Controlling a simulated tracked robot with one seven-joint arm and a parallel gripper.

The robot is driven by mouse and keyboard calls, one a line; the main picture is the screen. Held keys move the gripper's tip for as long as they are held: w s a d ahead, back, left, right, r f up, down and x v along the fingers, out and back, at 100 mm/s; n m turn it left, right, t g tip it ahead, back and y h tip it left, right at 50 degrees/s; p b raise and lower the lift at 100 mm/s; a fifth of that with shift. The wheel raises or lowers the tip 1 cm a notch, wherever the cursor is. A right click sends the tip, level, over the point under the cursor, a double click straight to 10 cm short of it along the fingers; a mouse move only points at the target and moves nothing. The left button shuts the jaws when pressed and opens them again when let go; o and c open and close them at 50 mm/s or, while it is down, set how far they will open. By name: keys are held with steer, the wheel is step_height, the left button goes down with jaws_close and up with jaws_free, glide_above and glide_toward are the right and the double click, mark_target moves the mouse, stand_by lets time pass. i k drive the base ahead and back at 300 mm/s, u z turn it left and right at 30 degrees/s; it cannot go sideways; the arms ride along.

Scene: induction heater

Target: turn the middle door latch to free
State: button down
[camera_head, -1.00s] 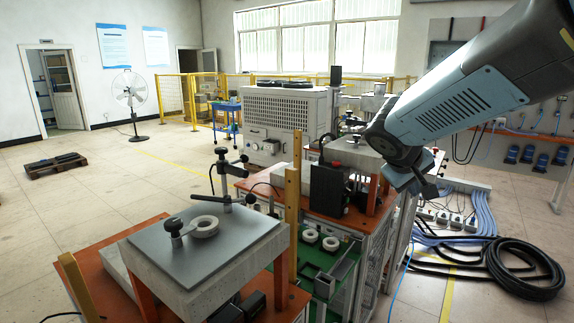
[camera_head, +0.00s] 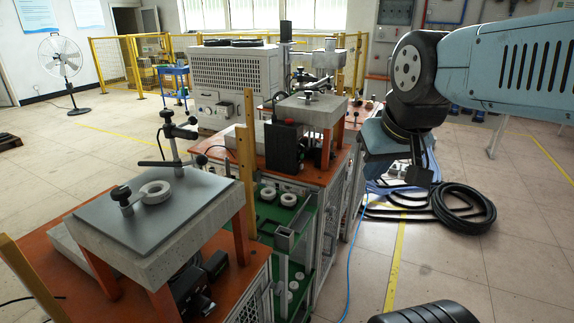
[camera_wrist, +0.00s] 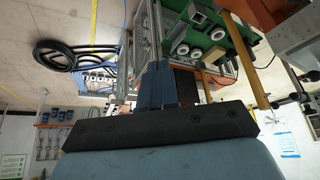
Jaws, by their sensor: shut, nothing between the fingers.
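My gripper (camera_head: 418,176) hangs at the end of my arm on the right of the head view, to the right of the workbench row in the picture. In the wrist view its fingers (camera_wrist: 170,85) are together and empty. The middle bench (camera_head: 330,190) has an orange top and pale mesh side panels (camera_head: 331,238), seen at a steep angle. I cannot make out the middle door latch in either view. In the wrist view the benches appear upside down beyond the fingers, and my gripper looks apart from them.
A black hose coil (camera_head: 462,212) and blue cables lie on the floor beyond my gripper. A yellow post (camera_head: 246,140) rises between benches. Floor at the lower right is largely clear.

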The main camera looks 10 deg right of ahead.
mark_target(331, 210)
steer(key=u, duration=0.05)
steer(key=k, duration=1.15)
steer(key=z, duration=0.65)
steer(key=i, duration=1.4)
steer(key=u, duration=0.6)
